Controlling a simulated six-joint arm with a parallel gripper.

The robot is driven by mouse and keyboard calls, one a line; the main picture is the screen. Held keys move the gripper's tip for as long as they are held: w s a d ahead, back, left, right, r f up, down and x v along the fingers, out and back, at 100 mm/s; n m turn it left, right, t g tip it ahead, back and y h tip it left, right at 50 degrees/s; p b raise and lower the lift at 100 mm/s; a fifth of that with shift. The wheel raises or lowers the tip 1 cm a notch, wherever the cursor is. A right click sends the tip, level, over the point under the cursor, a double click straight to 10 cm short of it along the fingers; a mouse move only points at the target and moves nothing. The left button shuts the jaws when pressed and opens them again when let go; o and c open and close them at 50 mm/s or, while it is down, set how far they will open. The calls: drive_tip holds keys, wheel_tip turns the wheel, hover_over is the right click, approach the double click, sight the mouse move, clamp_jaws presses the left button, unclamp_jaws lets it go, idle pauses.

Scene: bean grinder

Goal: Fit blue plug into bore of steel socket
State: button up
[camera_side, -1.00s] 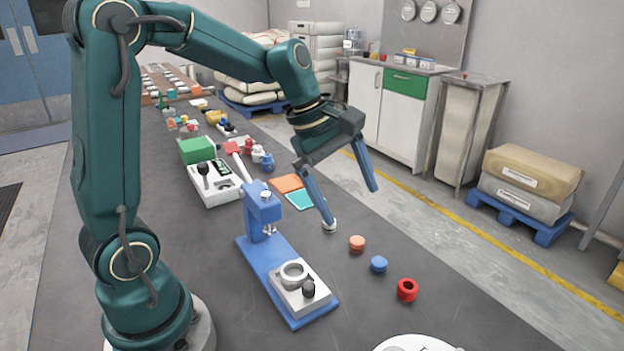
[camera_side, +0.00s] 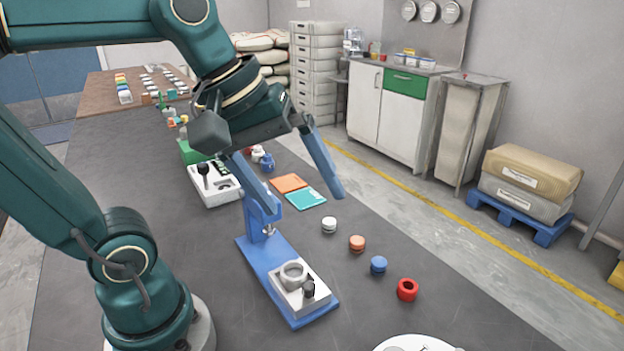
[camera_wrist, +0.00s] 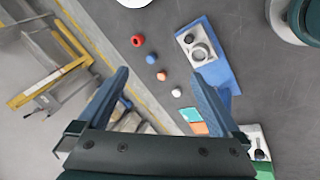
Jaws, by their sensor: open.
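The blue plug (camera_side: 379,264) is a small round piece standing on the dark bench, in a row of similar pieces. It also shows in the wrist view (camera_wrist: 151,59). The steel socket (camera_side: 292,274) is a grey ring with an open bore, on the pale block at the near end of a blue press stand. In the wrist view the socket (camera_wrist: 203,53) lies to the right of the plug. My gripper (camera_side: 305,204) is open and empty, above the bench and behind the plug in the side view. Its two fingers (camera_wrist: 161,73) are wide apart in the wrist view.
A red ring (camera_side: 407,289), an orange piece (camera_side: 357,243) and a white piece (camera_side: 329,225) share the plug's row. A black knob (camera_side: 309,289) stands beside the socket. The press column (camera_side: 262,208) rises at the stand's far end. A white plate (camera_side: 415,343) is at the front.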

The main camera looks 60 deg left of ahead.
drive_tip(key=s+a+f+m+y, duration=0.1)
drive_tip(key=s+f+m, duration=0.3)
drive_tip(key=m, duration=0.4)
drive_tip(key=shift+s+f+m+t, duration=0.2)
drive_tip(key=shift+f+m+t, duration=0.15)
drive_tip(key=shift+f, duration=0.5)
drive_tip(key=shift+w+a+r+m, duration=0.1)
drive_tip(key=shift+w+m, duration=0.05)
drive_tip(key=shift+m, duration=0.3)
drive_tip(key=c, duration=0.5)
drive_tip(key=shift+o, duration=0.2)
drive_tip(key=w+r, duration=0.4)
drive_tip(key=r, duration=0.1)
drive_tip(key=n+g, duration=0.2)
drive_tip(key=g, duration=0.4)
hover_over(378, 262)
wheel_tip(378, 262, down, 14)
drive_tip(key=shift+w+f, duration=0.15)
drive_tip(key=shift+f, duration=0.1)
drive_tip(key=shift+m, duration=0.3)
drive_tip(key=shift+f, duration=2.7)
